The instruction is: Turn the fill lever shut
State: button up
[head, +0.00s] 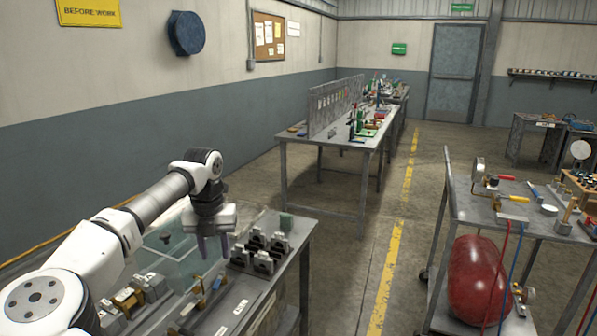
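My gripper (213,247) hangs fingers down over the near bench at the left. Its two fingers look apart, with nothing seen between them. I cannot tell which is the fill lever, or how far either is turned. A red tank (482,278) lies on the cart's lower shelf, with red and blue hoses in front of it. My gripper is far from the cart.
The near bench (240,304) holds grey blocks (262,250) and brass fittings close under my gripper. The cart's top (470,209) carries tools. A long table (340,153) with a pegboard stands behind. Open floor with a yellow line (386,275) lies between bench and cart.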

notch_tip(320, 180, up, 6)
jog(key=f, duration=0.1)
jog(key=w+d+r+t+h, duration=0.3)
jog(key=w+d+r+h, duration=0.1)
jog(key=d, duration=0.5)
jog(key=w+d+r+t+h+b, duration=0.1)
jog(key=w+d+r+t+h, duration=0.3)
jog(key=d+r, duration=0.4)
jog(key=shift+w+d+h, duration=0.45)
jog(key=shift+d+h, duration=0.45)
jog(key=shift+d, duration=0.05)
jog(key=shift+r, duration=0.1)
